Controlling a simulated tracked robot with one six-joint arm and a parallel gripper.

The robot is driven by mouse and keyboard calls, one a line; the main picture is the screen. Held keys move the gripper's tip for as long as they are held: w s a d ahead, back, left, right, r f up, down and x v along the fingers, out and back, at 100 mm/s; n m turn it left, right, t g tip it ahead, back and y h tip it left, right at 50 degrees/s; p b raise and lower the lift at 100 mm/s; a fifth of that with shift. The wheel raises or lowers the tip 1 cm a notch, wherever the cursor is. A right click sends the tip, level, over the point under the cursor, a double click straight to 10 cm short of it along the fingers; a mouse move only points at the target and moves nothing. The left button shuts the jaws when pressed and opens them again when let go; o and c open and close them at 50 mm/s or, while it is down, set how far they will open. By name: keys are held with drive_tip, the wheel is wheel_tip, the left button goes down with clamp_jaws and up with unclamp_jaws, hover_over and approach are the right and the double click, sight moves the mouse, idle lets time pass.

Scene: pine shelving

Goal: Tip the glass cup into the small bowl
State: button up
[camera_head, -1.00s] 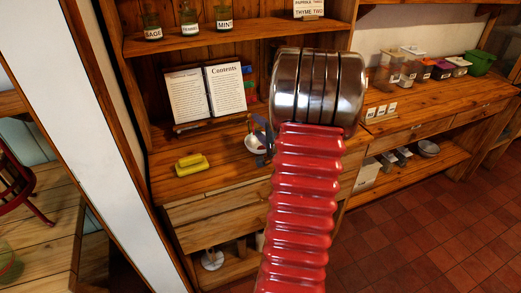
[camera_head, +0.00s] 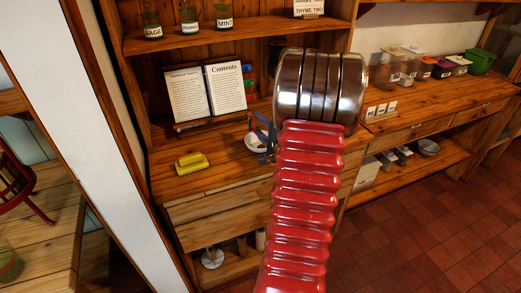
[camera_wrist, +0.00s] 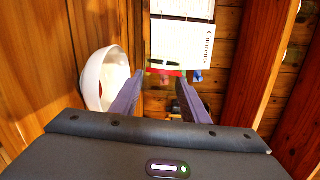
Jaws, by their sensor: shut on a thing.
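The small white bowl (camera_head: 252,142) stands on the wooden counter below the open book, partly hidden by my gripper. It also shows at the left of the wrist view (camera_wrist: 94,82), looking turned on its side. My gripper (camera_wrist: 160,88) has its two dark fingers a gap apart, just right of the bowl. A faint, see-through greenish shape, apparently the glass cup (camera_wrist: 163,73), is between the fingers; its outline and contents are unclear. In the head view my gripper (camera_head: 265,134) is over the bowl's right side, and I cannot make out the cup there.
An open book (camera_head: 206,92) stands behind the bowl. A yellow object (camera_head: 191,163) lies on the counter to the left. Labelled jars (camera_head: 188,19) stand on the shelf above. My arm hides the counter right of the bowl. Containers (camera_head: 425,68) line the right counter.

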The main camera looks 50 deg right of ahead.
drive_tip(key=shift+s+d+m+t+h+p, duration=0.25)
drive_tip(key=shift+m+t+p, duration=0.25)
drive_tip(key=shift+m, duration=0.7)
drive_tip(key=shift+s+d+m+t+h+p, duration=0.15)
drive_tip(key=shift+s+d+m+t+p, duration=0.3)
drive_tip(key=shift+m, duration=0.75)
idle(1.1)
drive_tip(key=shift+w+a, duration=0.25)
drive_tip(key=shift+w+a+r+n+g+y, duration=0.1)
drive_tip(key=shift+n+g+y, duration=0.2)
drive_tip(key=shift+n, duration=0.4)
drive_tip(key=n, duration=0.2)
drive_tip(key=n+g, duration=0.1)
drive_tip(key=shift+w+a, duration=0.35)
drive_tip(key=shift+n+g, duration=0.25)
drive_tip(key=shift+n, duration=0.15)
drive_tip(key=shift+w, duration=0.1)
